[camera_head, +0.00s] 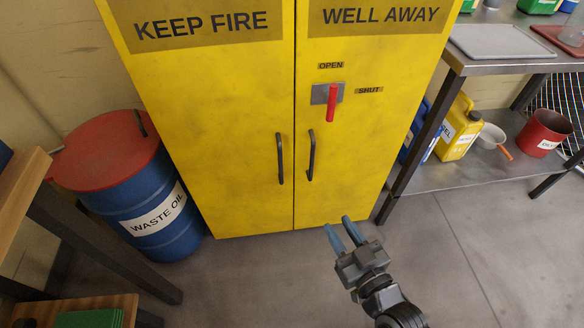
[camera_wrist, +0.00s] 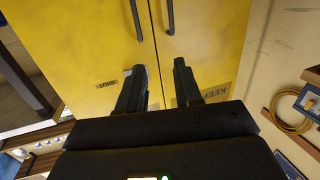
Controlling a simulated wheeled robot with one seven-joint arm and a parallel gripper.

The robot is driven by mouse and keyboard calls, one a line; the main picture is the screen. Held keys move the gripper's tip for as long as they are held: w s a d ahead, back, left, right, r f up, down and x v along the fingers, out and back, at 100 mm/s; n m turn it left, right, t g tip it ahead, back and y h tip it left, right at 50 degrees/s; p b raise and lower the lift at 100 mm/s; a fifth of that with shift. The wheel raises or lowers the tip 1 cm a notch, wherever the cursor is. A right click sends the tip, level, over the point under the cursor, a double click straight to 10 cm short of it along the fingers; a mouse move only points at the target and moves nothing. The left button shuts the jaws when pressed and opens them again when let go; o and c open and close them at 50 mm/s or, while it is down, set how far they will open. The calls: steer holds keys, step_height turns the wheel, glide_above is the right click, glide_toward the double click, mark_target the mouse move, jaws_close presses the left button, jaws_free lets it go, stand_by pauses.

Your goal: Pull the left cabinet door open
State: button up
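The yellow cabinet has two doors, both shut and meeting at a vertical seam. The left door (camera_head: 215,110) reads "KEEP FIRE" and has a black upright handle (camera_head: 280,158) near the seam. The right door (camera_head: 375,150) reads "WELL AWAY" and has a matching handle (camera_head: 311,155). A red lever (camera_head: 331,103) on the right door hangs downward; "OPEN" is above it and "SHUT" to its right. My gripper (camera_head: 338,223) is open and empty, apart from both handles, low in front of the right door. In the wrist view, seen upside down, the left handle (camera_wrist: 170,16) is beyond my fingers (camera_wrist: 157,72).
A blue waste oil drum (camera_head: 150,200) with a red lid stands left of the cabinet. A wooden bench (camera_head: 85,235) is at the lower left. A metal shelf table (camera_head: 490,170) with a yellow can (camera_head: 460,130) and red pot (camera_head: 544,132) is at right. Floor before the cabinet is clear.

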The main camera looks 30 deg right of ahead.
steer(key=m+h+b, duration=0.1)
steer(key=h+b, duration=0.1)
steer(key=b, duration=0.1)
glide_toward(281, 163)
steer(key=w, duration=0.3)
steer(key=shift+t, duration=0.3)
steer(key=w+b, duration=0.1)
steer(key=w, duration=0.1)
steer(key=w+d, duration=0.1)
steer(key=w, duration=0.1)
steer(key=w+b, duration=0.1)
steer(key=w, duration=0.1)
steer(key=shift+w+d+f+b, duration=0.25)
steer(key=shift+w+b, duration=0.05)
steer(key=shift+b, duration=0.05)
steer(key=shift+w+d+r, duration=0.1)
steer(key=shift+w, duration=0.4)
jaws_close()
